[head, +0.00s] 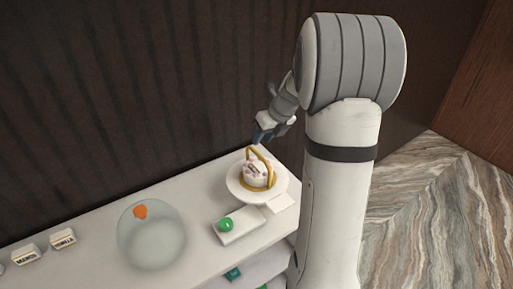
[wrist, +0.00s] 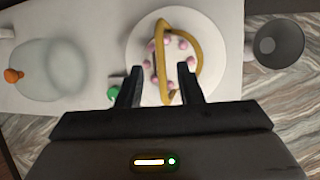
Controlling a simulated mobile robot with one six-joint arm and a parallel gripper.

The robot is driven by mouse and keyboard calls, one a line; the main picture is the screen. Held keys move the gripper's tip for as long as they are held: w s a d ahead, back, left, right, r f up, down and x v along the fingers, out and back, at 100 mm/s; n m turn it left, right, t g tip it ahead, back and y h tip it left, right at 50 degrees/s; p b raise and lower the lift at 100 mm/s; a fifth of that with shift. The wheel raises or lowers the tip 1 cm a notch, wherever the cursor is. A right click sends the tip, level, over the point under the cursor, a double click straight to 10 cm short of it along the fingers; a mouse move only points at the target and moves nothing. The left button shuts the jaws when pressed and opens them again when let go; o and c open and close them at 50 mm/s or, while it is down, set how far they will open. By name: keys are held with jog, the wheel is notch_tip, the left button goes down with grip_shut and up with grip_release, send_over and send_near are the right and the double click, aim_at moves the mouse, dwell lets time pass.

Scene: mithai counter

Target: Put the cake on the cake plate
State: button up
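The cake (head: 255,176) is white with pink dots and stands upright within a gold base ring with an arched gold handle (head: 271,166). It is on the round white cake plate (head: 236,190) near the counter's right end. In the wrist view the cake (wrist: 174,56) and its handle (wrist: 161,60) show over the plate (wrist: 136,40). My gripper (head: 263,136) is above the cake, apart from it in the head view. In the wrist view its two fingers (wrist: 159,78) are spread with a gap between them, and the handle appears across that gap. Nothing is clamped.
A green ball (head: 225,224) sits on a small white block (head: 246,221) in front of the plate. A large glass bowl (head: 150,245) with an orange item (head: 140,211) stands to the left. Small labelled boxes (head: 62,239) are farther left. A dark wall (head: 100,110) rises behind the counter.

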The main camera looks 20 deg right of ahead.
jog(key=s+a+r+n+h, duration=0.1)
jog(key=s+a+r+n, duration=0.4)
jog(key=n, duration=0.3)
jog(key=s+a+r+n, duration=0.2)
jog(key=s+a+n, duration=0.2)
jog(key=s+n, duration=0.35)
jog(key=s+a+n+h, duration=0.1)
jog(key=s+a+n, duration=0.1)
jog(key=s+n, duration=0.5)
jog(key=s+a+n+h, duration=0.1)
jog(key=s+a+n, duration=0.1)
jog(key=s+n, duration=0.5)
jog(key=shift+a+f+n, duration=0.15)
jog(key=shift+a+n, duration=0.2)
jog(key=shift+n, duration=2.1)
jog(key=shift+w+d+f+g+b, duration=0.1)
jog(key=shift+f+g+b, duration=0.05)
jog(key=shift+f+b, duration=0.45)
jog(key=shift+w+f+g+b, duration=0.1)
jog(key=shift+f+g+b, duration=0.05)
jog(key=shift+f+b, duration=0.45)
